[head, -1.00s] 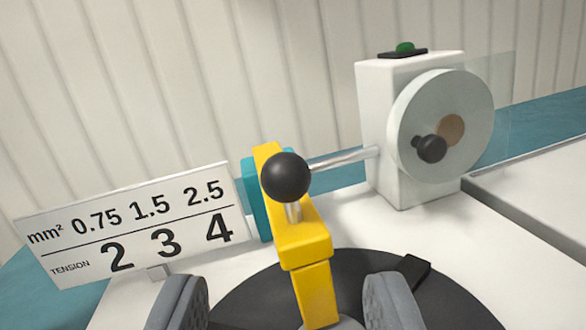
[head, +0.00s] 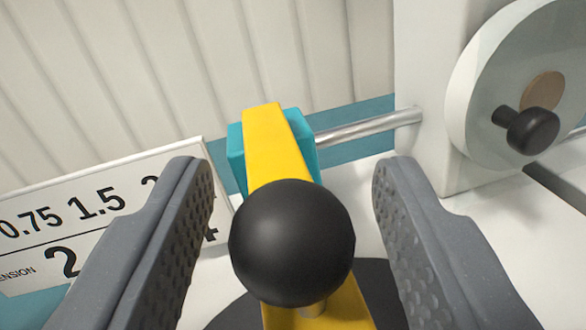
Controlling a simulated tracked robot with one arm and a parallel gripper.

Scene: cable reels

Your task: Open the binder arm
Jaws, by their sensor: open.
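The binder arm (head: 270,140) is a yellow bar. Its far end rests against a teal block (head: 237,158), and its near part runs down toward the bottom of the view. A black ball knob (head: 292,243) on a short metal stem stands on the arm. My gripper (head: 288,175) is open, with one grey ridged finger on each side of the knob. A gap shows between each finger and the knob, so I see no contact. The knob hides the middle of the arm.
A white tension chart (head: 100,205) stands at left, partly behind my left finger. A metal rod (head: 370,127) runs right to a white housing (head: 428,60) with a pale disc (head: 480,95) and a black crank knob (head: 532,130). A dark round plate (head: 385,290) lies below.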

